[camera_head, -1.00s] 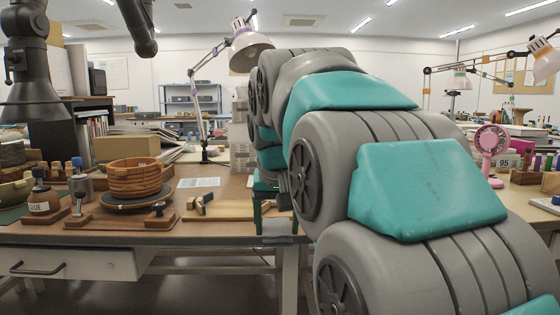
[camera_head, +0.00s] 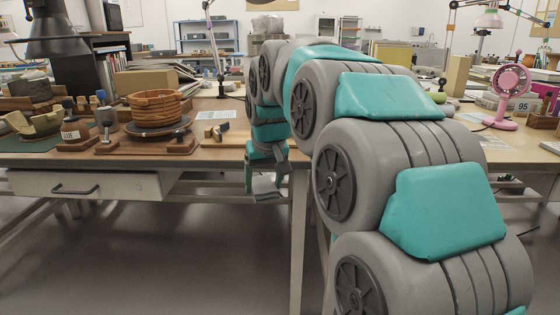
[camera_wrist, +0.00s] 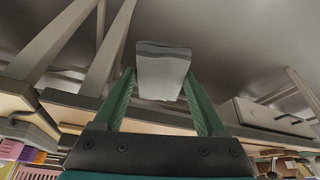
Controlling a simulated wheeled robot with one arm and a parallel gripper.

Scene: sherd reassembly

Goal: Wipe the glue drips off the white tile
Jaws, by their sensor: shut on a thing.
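My gripper (camera_head: 266,178) hangs at the table's front edge, its fingers below the level of the top. In the wrist view my gripper (camera_wrist: 160,78) has its two green fingers closed on a grey, flat, cloth-like piece (camera_wrist: 163,68), which sticks out past the fingertips. The grey piece also shows small in the head view (camera_head: 268,189), in front of the table. It touches nothing else that I can see. I cannot make out the white tile or any glue drips in either view; my arm hides part of the table.
The table (camera_head: 90,160) has a drawer (camera_head: 85,185) under its left part. A pink fan (camera_head: 508,90) stands at the right. Open floor lies in front.

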